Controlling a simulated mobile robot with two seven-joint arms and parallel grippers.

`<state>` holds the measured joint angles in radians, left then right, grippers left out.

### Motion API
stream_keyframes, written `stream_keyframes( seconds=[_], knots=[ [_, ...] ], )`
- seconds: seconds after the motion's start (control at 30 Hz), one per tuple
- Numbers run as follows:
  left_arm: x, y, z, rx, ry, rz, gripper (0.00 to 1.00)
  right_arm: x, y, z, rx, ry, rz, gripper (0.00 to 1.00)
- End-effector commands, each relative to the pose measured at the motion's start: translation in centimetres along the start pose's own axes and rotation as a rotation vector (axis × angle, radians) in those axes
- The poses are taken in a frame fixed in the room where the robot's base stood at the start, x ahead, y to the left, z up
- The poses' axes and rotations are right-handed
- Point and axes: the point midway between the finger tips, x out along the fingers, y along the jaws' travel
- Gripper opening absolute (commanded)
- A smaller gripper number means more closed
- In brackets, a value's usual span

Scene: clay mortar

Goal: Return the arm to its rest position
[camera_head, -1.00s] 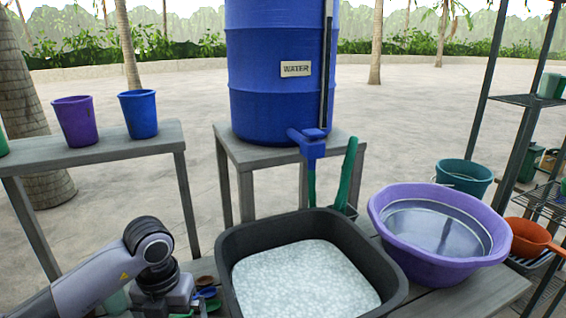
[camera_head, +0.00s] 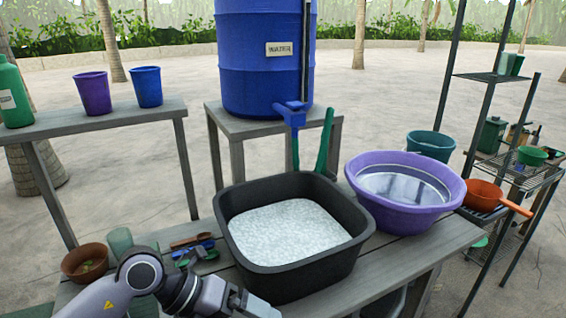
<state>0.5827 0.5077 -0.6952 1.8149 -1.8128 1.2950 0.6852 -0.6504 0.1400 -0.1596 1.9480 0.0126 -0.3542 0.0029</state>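My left arm comes in at the lower left of the head view. Its gripper (camera_head: 252,303) is low at the bottom edge, in front of the black tub, and its fingers are too small and cut off to tell open from shut. No held object shows. My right arm and gripper are not in view. The black tub (camera_head: 300,270) stands on the wooden table (camera_head: 440,245) and holds a pale, grainy white material (camera_head: 285,232).
A purple basin (camera_head: 400,208) of water stands right of the tub. Brown and blue tools (camera_head: 192,242) and a brown bowl (camera_head: 85,262) lie left of it. A blue water barrel (camera_head: 262,75) stands behind. A shelf rack (camera_head: 487,120) with an orange pan (camera_head: 482,195) is at right.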

Motion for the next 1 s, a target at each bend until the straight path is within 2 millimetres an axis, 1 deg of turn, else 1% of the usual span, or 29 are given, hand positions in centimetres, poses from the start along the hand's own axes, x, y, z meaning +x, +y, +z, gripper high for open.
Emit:
stream_keyframes(
  seconds=[0.03, 0.07, 0.1, 0.17, 0.2, 0.27, 0.33, 0.4, 0.47, 0.5, 0.57, 0.6, 0.67, 0.7, 0.77, 0.8, 0.87, 0.9, 0.97, 1.0],
  knots=[
    [0.5, -2.1, -0.5, -0.006, -0.02, -0.122, 1.0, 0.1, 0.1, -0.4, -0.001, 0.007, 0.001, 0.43],
    [0.5, -3.5, -0.6, -0.011, -0.038, -0.196, 1.0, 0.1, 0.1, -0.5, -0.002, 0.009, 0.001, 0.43],
    [0.3, -5.2, -0.6, -0.023, -0.064, -0.292, 1.0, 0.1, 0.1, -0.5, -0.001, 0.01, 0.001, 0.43],
    [-0.2, -7.5, -0.6, -0.049, -0.108, -0.433, 1.0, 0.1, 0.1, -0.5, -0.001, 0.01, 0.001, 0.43],
    [-0.8, -8.8, -0.5, -0.074, -0.142, -0.524, 1.0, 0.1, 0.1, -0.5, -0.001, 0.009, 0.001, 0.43],
    [-2.0, -10.5, -0.1, -0.119, -0.196, -0.654, 1.0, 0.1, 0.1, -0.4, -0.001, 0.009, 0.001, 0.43],
    [-3.6, -12.0, 0.4, -0.184, -0.266, -0.796, 1.0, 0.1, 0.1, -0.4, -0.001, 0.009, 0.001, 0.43],
    [-5.6, -12.9, 1.2, -0.264, -0.343, -0.927, 1.0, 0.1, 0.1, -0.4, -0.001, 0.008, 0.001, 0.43],
    [-7.3, -13.1, 1.9, -0.343, -0.415, -1.028, 1.0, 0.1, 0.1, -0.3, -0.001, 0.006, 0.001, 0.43],
    [-8.4, -12.9, 2.4, -0.401, -0.465, -1.089, 1.0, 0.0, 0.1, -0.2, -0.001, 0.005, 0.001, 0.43],
    [-10.0, -12.2, 3.2, -0.496, -0.54, -1.171, 1.0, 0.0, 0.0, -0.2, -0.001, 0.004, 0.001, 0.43],
    [-11.1, -11.5, 3.6, -0.564, -0.593, -1.22, 1.0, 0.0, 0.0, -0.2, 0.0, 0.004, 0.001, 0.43],
    [-12.5, -10.1, 4.3, -0.673, -0.672, -1.28, 1.0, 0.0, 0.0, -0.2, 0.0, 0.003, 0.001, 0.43],
    [-13.3, -8.9, 4.6, -0.751, -0.725, -1.313, 1.0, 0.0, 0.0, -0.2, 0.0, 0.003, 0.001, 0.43],
    [-14.2, -6.8, 4.9, -0.874, -0.804, -1.35, 1.0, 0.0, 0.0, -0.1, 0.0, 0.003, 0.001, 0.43],
    [-14.7, -5.3, 5.0, -0.959, -0.858, -1.365, 1.0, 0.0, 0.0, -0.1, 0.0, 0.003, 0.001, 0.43],
    [-15.2, -2.9, 4.9, -1.093, -0.933, -1.377, 1.0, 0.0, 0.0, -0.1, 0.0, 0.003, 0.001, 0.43],
    [-15.3, -1.1, 4.7, -1.185, -0.982, -1.375, 1.0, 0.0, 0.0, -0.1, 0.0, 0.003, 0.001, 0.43],
    [-15.3, 1.5, 4.1, -1.327, -1.052, -1.358, 1.0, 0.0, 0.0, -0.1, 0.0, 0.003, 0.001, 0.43],
    [-15.1, 3.3, 3.5, -1.423, -1.095, -1.338, 1.0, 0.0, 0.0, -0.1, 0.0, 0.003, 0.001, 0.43]
  ],
)
